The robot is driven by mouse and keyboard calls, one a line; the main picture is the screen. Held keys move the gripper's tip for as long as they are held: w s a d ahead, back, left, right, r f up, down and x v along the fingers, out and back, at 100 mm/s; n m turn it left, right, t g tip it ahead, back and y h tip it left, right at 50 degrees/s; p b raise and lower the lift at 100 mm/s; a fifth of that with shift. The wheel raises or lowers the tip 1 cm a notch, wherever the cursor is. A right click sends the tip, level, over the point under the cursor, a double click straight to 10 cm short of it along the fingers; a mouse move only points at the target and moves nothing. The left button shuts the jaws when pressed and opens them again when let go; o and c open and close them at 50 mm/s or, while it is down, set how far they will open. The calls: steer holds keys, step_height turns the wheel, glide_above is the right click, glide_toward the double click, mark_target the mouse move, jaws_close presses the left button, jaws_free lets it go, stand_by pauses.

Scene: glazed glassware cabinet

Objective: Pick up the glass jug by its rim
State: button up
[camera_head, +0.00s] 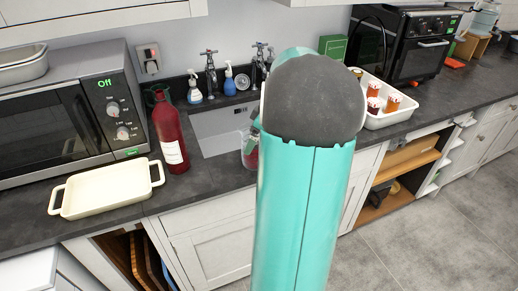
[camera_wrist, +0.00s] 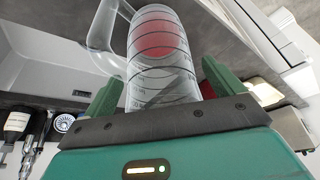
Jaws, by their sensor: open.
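The clear glass jug (camera_wrist: 165,62) has dark measuring lines and a handle on its left side in the wrist view. A reddish patch shows through it. My gripper (camera_wrist: 163,86) is open, with one green finger on each side of the jug near its rim. I cannot tell whether either finger touches the glass. In the head view the jug (camera_head: 250,152) stands by the front of the sink, mostly hidden behind my arm. My gripper is hidden there too.
The sink (camera_head: 222,130) lies behind the jug. A white tray (camera_head: 400,108) with several jars is at right, near a black oven (camera_head: 412,45).

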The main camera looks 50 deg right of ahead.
steer(key=shift+w+f, duration=0.15)
steer(key=shift+f, duration=0.2)
steer(key=c, duration=1.2)
steer(key=shift+c, duration=0.2)
steer(key=shift+r, duration=0.15)
